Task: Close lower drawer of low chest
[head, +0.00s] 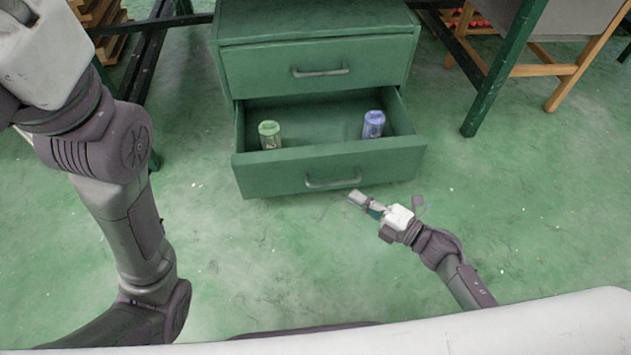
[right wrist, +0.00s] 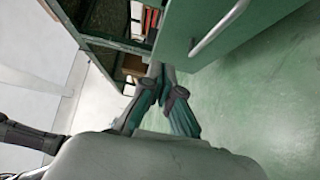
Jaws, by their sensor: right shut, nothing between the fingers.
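The low chest (head: 318,22) is green and stands at the top middle of the head view. Its lower drawer (head: 272,178) is pulled open, with a grey bar handle (head: 333,182) on its front. A green can (head: 269,135) and a blue can (head: 373,125) stand inside it. The upper drawer (head: 250,72) is shut. My right gripper (head: 357,198) is shut and empty, just in front of the drawer front, right of the handle. In the right wrist view the right gripper (right wrist: 158,80) points toward a green panel with a bar handle (right wrist: 218,28). My left gripper is out of view.
A dark green table leg (head: 503,70) stands right of the chest, beside a wooden-legged chair (head: 570,75). Wooden trays (head: 105,40) sit at the upper left. The green floor (head: 540,200) in front and to the right is clear.

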